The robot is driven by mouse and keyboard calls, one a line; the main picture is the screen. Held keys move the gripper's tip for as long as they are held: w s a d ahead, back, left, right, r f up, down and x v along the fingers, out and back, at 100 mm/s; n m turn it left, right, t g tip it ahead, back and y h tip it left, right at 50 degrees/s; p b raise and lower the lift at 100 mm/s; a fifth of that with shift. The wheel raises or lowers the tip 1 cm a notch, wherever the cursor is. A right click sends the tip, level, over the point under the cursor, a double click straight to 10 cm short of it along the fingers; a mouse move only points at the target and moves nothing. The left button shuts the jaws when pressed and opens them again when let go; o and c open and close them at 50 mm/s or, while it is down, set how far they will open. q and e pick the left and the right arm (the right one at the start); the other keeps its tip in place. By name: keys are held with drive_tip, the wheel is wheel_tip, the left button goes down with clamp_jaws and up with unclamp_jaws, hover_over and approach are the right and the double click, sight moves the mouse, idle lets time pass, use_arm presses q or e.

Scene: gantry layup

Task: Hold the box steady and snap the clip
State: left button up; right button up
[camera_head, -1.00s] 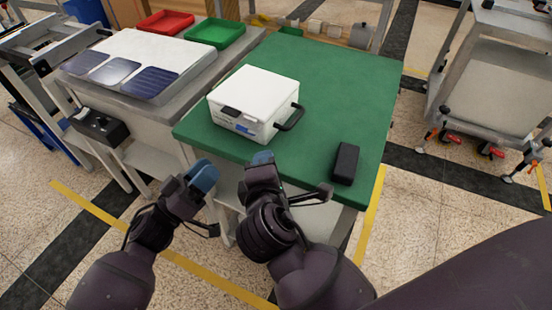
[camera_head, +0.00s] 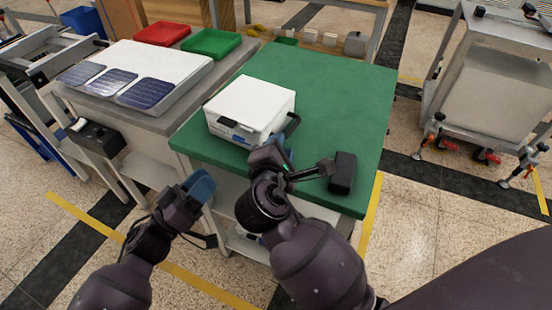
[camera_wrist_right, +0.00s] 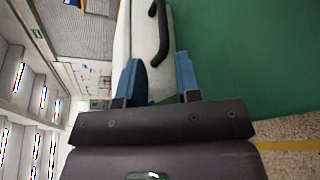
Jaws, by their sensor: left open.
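The white box (camera_head: 252,105) sits on the green-topped table, its lid down. A dark clip (camera_head: 227,122) shows on its front face above a blue and white label. A black handle (camera_head: 291,126) sticks out at its right side; the handle also shows in the right wrist view (camera_wrist_right: 158,38). My right gripper (camera_head: 278,154) is at the box's front right corner, hiding part of it. In the right wrist view its blue fingers are apart, with the box side and handle end ahead between them. My left gripper (camera_head: 198,186) is open and empty, in front of the table and below the box.
A black block (camera_head: 343,173) lies near the front right of the green table (camera_head: 330,95), close beside my right wrist. Solar cells (camera_head: 147,91) lie on a white board on the left bench. Red (camera_head: 162,33) and green (camera_head: 211,42) trays stand behind them.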

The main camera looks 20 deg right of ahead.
drive_tip(key=shift+x, duration=1.7)
